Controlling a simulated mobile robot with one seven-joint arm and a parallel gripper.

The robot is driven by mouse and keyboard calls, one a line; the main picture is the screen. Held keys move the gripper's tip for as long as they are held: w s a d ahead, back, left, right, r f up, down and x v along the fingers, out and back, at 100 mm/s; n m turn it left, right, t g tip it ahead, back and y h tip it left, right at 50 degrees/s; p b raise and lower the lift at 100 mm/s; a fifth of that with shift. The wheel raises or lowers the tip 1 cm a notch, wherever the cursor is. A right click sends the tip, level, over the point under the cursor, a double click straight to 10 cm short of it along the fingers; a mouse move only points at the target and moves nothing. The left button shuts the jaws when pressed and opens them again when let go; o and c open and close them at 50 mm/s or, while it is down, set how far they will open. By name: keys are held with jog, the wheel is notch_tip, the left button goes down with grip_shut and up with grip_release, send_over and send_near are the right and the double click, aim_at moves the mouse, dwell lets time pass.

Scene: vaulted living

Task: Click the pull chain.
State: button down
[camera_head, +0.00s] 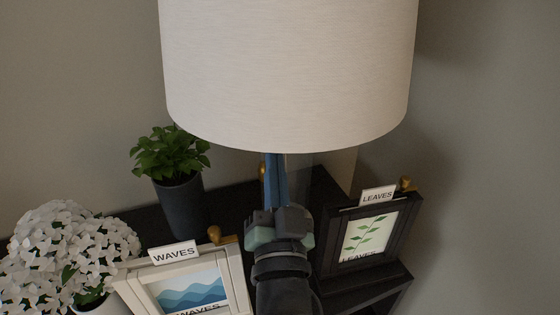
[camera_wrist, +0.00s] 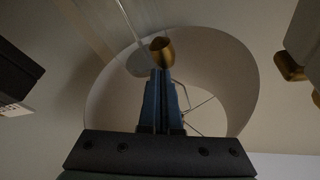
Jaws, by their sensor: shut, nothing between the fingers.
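The lamp's large white shade (camera_head: 290,75) hangs over the shelf in the head view, and its open underside (camera_wrist: 215,85) shows in the wrist view. A small brass pull (camera_wrist: 162,50) appears at the tips of my gripper's blue fingers (camera_wrist: 160,85) in the wrist view. In the head view a bit of brass (camera_head: 262,170) shows just left of my gripper (camera_head: 275,165), under the shade's lower edge. The fingers are shut together with nothing between them. I cannot tell whether they touch the brass pull. The shade hides the upper part of the chain.
A white frame labelled WAVES (camera_head: 240,280) stands left of my gripper, and a black frame labelled LEAVES (camera_head: 327,255) stands right. Each has a brass knob on top. A potted green plant (camera_head: 180,205) and white flowers (camera_head: 60,250) are further left. Space around the gripper is tight.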

notch_tip(320, 180, down, 3)
jog(key=shift+r+b, duration=0.1)
jog(key=shift+b, duration=1)
notch_tip(320, 180, up, 4)
jog(key=d+p, duration=0.1)
jog(key=p, duration=0.3)
jog(key=b+v, duration=0.1)
jog(key=v, duration=0.9)
jog(key=shift+d+b, duration=0.3)
jog(key=shift+b, duration=0.1)
